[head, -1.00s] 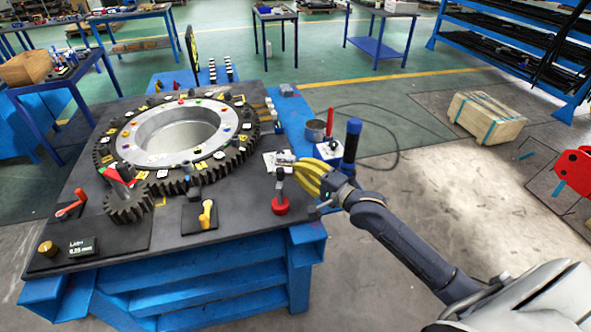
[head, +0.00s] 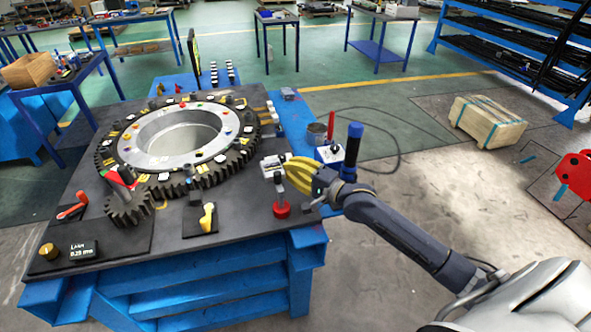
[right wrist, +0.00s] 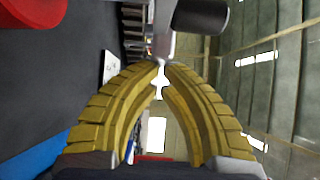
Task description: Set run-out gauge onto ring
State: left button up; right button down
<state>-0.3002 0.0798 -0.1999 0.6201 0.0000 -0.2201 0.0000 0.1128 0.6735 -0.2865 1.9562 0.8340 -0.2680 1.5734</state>
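The run-out gauge (head: 281,193) looks to be the upright stand with a red round base, a grey post and a dark upper part. It stands on the dark table top, right of the ring (head: 131,150). The ring is pale metal, inside a big dark gear. My right gripper (head: 286,163) is at the gauge's upper part. In the right wrist view, its yellow fingertips (right wrist: 164,66) come together on a grey metal piece (right wrist: 165,35), with a dark cylinder (right wrist: 200,17) beside it and the red base (right wrist: 30,12) at upper left. My left gripper is out of view.
A small dark gear (head: 128,208) meshes with the big gear. A yellow lever (head: 207,217) and a display (head: 83,250) sit along the front edge. A round tin (head: 316,134) and a blue-handled tool (head: 352,145) stand behind my right gripper.

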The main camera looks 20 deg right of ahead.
aim_at(277, 165)
jog(key=shift+w+a, duration=0.5)
jog(key=shift+a, duration=0.4)
jog(key=shift+w+a, duration=0.5)
jog(key=shift+a, duration=0.5)
jog(key=v, duration=1.2)
